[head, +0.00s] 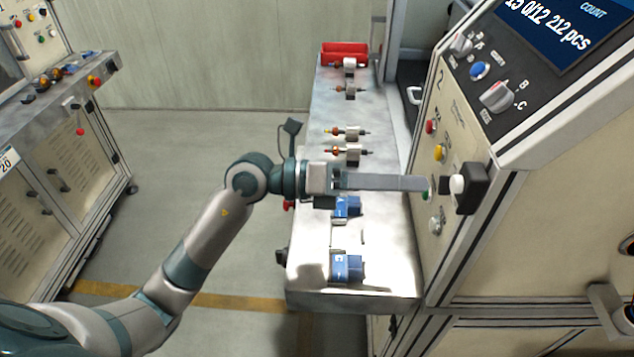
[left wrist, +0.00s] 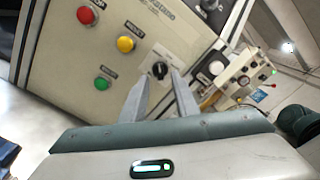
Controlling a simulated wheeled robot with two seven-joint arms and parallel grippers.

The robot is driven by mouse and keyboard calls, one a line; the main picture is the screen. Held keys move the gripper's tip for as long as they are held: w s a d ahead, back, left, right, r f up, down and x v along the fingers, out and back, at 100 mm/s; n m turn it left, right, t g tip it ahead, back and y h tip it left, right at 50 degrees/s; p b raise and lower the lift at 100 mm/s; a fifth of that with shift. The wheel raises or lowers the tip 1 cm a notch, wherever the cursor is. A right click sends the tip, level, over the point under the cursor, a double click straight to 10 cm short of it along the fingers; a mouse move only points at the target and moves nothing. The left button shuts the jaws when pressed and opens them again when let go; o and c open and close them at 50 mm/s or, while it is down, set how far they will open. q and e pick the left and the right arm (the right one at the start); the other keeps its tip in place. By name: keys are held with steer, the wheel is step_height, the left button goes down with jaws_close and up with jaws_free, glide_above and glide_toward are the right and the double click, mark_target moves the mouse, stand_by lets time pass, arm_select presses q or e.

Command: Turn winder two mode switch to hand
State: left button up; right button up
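The winder two panel (head: 456,120) stands at the right of the head view, marked with a "2". In the left wrist view its mode switch appears to be the small black rotary knob (left wrist: 160,69) with a light mark, beyond my fingertips. Its setting labels are too small to read. In the head view the knob (head: 445,185) is a dark patch just past the fingertips. My left gripper (head: 425,184) reaches across to the panel. Its two fingers (left wrist: 160,80) are apart, one on each side of the knob's line; contact cannot be told. My right gripper is in neither view.
Red (left wrist: 87,16), yellow (left wrist: 125,44) and green (left wrist: 101,83) buttons sit close by. Below the arm is a workbench (head: 385,250) with armatures, blue fixtures and a red bin (head: 345,47).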

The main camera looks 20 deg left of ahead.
arm_select(q)
steer(key=b+v, duration=0.5)
steer(key=v, duration=0.8)
steer(key=shift+a+b, duration=0.35)
steer(key=shift+b, duration=0.05)
steer(key=shift+s, duration=0.15)
